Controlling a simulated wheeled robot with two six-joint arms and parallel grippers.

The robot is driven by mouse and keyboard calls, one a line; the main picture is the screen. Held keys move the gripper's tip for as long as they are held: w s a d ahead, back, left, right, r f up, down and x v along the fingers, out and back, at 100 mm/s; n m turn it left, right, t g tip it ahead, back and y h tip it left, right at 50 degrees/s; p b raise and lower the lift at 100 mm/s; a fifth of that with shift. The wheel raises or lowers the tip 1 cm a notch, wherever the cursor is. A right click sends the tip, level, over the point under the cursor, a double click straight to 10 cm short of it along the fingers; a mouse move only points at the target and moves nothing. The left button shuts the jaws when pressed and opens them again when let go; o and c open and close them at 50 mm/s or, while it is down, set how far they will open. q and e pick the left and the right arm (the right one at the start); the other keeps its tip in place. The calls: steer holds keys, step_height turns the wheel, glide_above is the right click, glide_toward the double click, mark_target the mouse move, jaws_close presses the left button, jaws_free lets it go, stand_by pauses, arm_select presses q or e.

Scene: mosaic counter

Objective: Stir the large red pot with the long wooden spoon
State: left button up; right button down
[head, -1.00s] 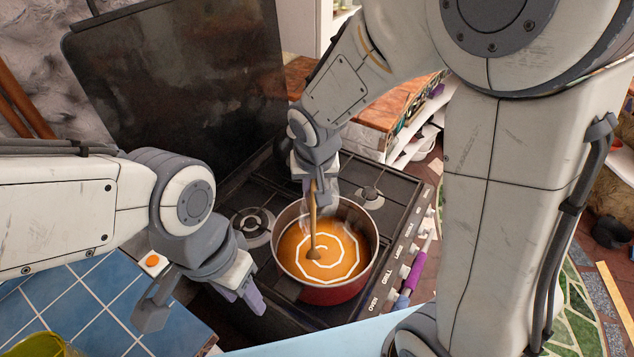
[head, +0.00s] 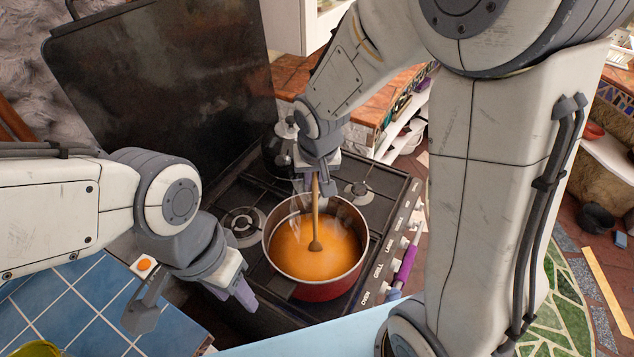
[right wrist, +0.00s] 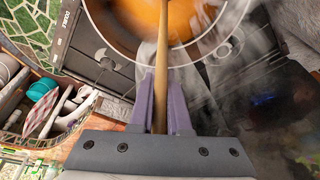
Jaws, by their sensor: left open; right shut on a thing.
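The large red pot (head: 318,292) stands on the stove, full of orange soup (head: 300,252). The long wooden spoon (head: 317,215) stands nearly upright with its lower end in the soup, near the middle. My right gripper (head: 316,188) is shut on the spoon's upper part, above the pot's far rim. The right wrist view shows the spoon's handle (right wrist: 160,75) between the purple fingers of my right gripper (right wrist: 160,85). My left gripper (head: 193,304) is open and empty, left of the pot, over the front left of the stove. The spoon's tip is hidden in the soup.
A dark kettle (head: 278,158) stands behind the pot. A free burner (head: 243,222) is left of the pot. The stove's raised dark lid (head: 160,100) stands behind. Knobs (head: 385,270) line the stove's right edge. A blue tiled counter (head: 70,305) is at the left.

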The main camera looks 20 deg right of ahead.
steer(key=shift+r, duration=0.1)
step_height(320, 180, up, 16)
steer(key=w+p, duration=0.2)
steer(key=p, duration=1.2)
steer(key=shift+w+d, duration=0.15)
steer(key=shift+d, duration=0.2)
stand_by(0.7)
